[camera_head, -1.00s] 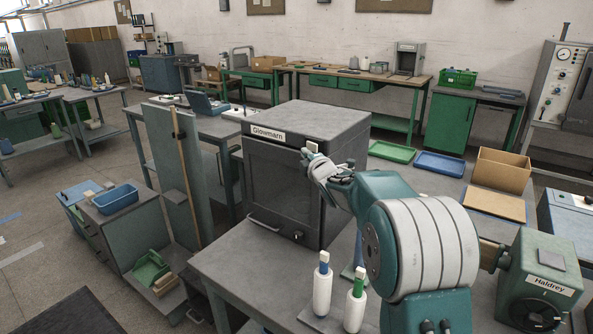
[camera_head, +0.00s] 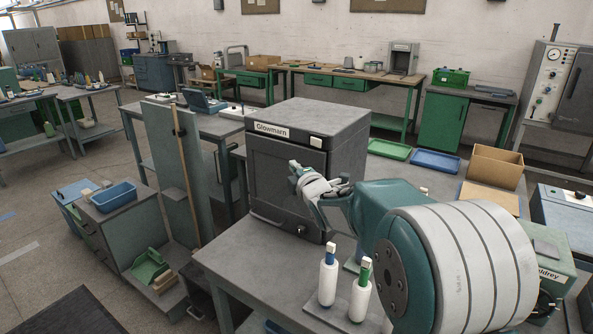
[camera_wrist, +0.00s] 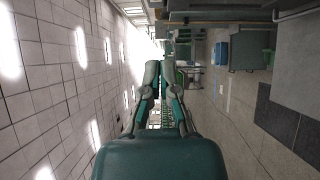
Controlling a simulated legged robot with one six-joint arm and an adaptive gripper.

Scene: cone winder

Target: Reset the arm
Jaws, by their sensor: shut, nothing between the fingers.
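My gripper (camera_head: 296,171) is in front of the dark grey Glowmarn cabinet (camera_head: 360,140), near the right side of its door. It appears empty. In the wrist view my gripper (camera_wrist: 160,66) has its fingers drawn together with nothing between them. My teal and white arm reaches in from the lower right and covers part of the table and of the Haldrey machine (camera_head: 556,255). Whether the gripper touches the cabinet door cannot be told.
Two white bottles, one blue-topped (camera_head: 328,278) and one green-topped (camera_head: 360,292), stand close under my arm. A green tray (camera_head: 390,149), a blue tray (camera_head: 436,161) and an open cardboard box (camera_head: 497,166) lie behind it. The grey table (camera_head: 235,262) is clear at left.

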